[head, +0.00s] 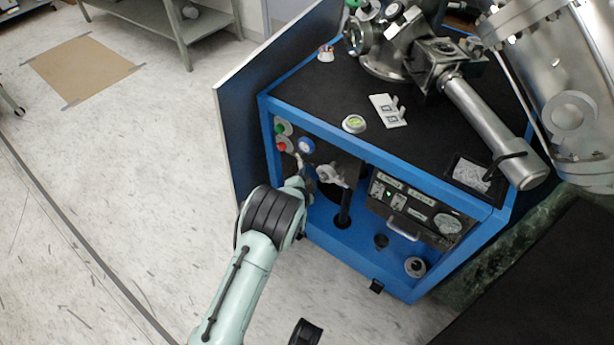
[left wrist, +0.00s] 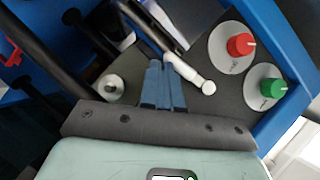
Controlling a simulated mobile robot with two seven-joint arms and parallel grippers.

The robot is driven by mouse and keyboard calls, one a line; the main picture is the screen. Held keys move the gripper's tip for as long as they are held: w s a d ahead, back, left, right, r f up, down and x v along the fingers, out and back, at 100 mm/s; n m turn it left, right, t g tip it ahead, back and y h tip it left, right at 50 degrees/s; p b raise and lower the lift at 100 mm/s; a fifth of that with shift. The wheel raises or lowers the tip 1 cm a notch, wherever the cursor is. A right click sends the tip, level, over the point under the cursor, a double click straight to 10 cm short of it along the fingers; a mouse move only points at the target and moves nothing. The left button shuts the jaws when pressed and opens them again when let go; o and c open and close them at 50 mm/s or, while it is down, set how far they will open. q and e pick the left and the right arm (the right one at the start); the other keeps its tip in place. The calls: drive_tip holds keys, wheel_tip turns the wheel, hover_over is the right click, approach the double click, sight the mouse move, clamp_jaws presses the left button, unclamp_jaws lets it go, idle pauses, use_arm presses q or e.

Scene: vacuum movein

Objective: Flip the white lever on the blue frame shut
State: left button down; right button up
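The blue frame (head: 272,150) is a cart with a black top and a front panel. The white lever (left wrist: 185,70) shows in the left wrist view as a slanting rod with a rounded white end, just beyond and to the right of my left fingertips. In the head view a pale rod that appears to be this lever (head: 299,161) is small, below the knobs. My left gripper (left wrist: 161,66) has its two blue-grey fingers together, with nothing seen between them. The fingertips are close to the lever; I cannot tell whether they touch it.
A red knob (left wrist: 240,45) and a green knob (left wrist: 272,88) sit on the panel beside the lever. An instrument box (head: 415,210) is to the right. Metal vacuum parts (head: 390,50) stand on top.

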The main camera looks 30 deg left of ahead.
use_arm(q)
drive_tip(key=shift+w+a+f, duration=0.1)
drive_tip(key=shift+a+f, duration=0.2)
drive_tip(key=shift+f, duration=0.05)
use_arm(e)
drive_tip(key=shift+a, duration=0.3)
use_arm(q)
drive_tip(key=shift+a, duration=0.1)
drive_tip(key=p+v, duration=0.4)
drive_tip(key=v, duration=0.9)
drive_tip(key=shift+s, duration=0.25)
use_arm(e)
wheel_tip(320, 180, up, 6)
drive_tip(key=a, duration=0.2)
drive_tip(key=shift+w+a+f, duration=0.15)
drive_tip(key=shift+w+f, duration=0.05)
drive_tip(key=shift+w, duration=0.15)
drive_tip(key=shift+t, duration=0.3)
